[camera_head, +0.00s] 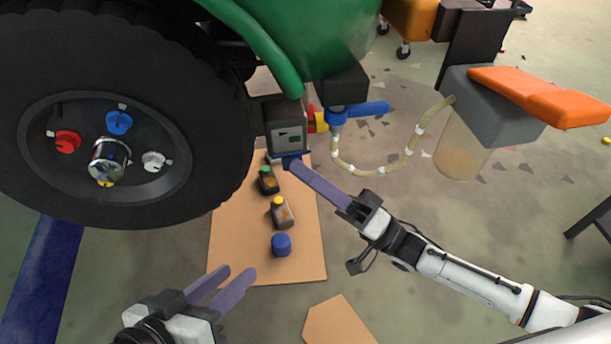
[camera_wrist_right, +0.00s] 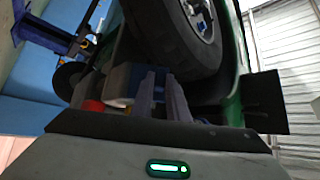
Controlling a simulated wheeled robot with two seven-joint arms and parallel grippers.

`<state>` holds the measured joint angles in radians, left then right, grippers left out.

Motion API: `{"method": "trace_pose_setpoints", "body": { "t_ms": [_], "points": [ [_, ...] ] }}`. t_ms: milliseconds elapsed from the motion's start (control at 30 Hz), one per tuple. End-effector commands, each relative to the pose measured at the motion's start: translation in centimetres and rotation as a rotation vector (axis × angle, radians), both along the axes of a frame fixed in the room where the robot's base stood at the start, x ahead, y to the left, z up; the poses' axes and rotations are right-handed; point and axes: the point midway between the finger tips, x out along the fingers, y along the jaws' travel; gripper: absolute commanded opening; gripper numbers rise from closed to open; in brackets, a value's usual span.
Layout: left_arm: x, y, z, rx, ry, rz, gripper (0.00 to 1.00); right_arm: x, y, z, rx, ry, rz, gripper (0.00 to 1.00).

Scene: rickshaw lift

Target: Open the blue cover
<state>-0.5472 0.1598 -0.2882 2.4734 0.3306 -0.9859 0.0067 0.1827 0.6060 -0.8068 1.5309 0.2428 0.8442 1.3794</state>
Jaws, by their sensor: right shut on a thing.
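A grey box with a small display (camera_head: 287,128) hangs under the green body beside the big tyre. A small blue piece, which looks like the blue cover (camera_head: 285,161), shows at its lower edge. My right gripper (camera_head: 297,164) reaches up-left to it and is shut on it; the fingertips hide part of the blue piece. In the right wrist view the purple fingers (camera_wrist_right: 160,92) point up beside a pale box (camera_wrist_right: 119,85), and the cover cannot be made out. My left gripper (camera_head: 236,272) is open and empty at the lower left, below the tyre.
The tyre (camera_head: 200,180) fills the upper left. A blue valve (camera_head: 338,115) and curved hose (camera_head: 372,172) sit right of the box. An orange-topped container (camera_head: 505,105) stands right.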

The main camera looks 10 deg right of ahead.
Motion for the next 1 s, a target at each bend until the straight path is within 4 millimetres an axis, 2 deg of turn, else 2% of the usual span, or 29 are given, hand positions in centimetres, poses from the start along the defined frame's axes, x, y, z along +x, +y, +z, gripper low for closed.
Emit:
{"method": "trace_pose_setpoints", "body": {
  "t_ms": [500, 533, 600, 1000],
  "points": [
    [0.0, -0.16, 0.33, -0.015, -0.01, -0.001, 0.31, -0.06, -0.01, -0.17, -0.001, -0.021, 0.001, 0.0],
    [0.0, -0.16, 0.33, -0.015, -0.01, -0.001, 0.31, -0.06, -0.01, -0.17, -0.001, -0.021, 0.001, 0.19],
    [0.0, -0.16, 0.33, -0.014, -0.01, 0.0, 0.31, -0.06, -0.01, -0.17, -0.001, -0.021, 0.001, 0.31],
    [0.0, -0.12, 0.44, -0.012, -0.01, -0.001, 0.31, -0.36, -0.46, -0.51, -0.003, -0.018, -0.001, 0.33]
  ]
}}
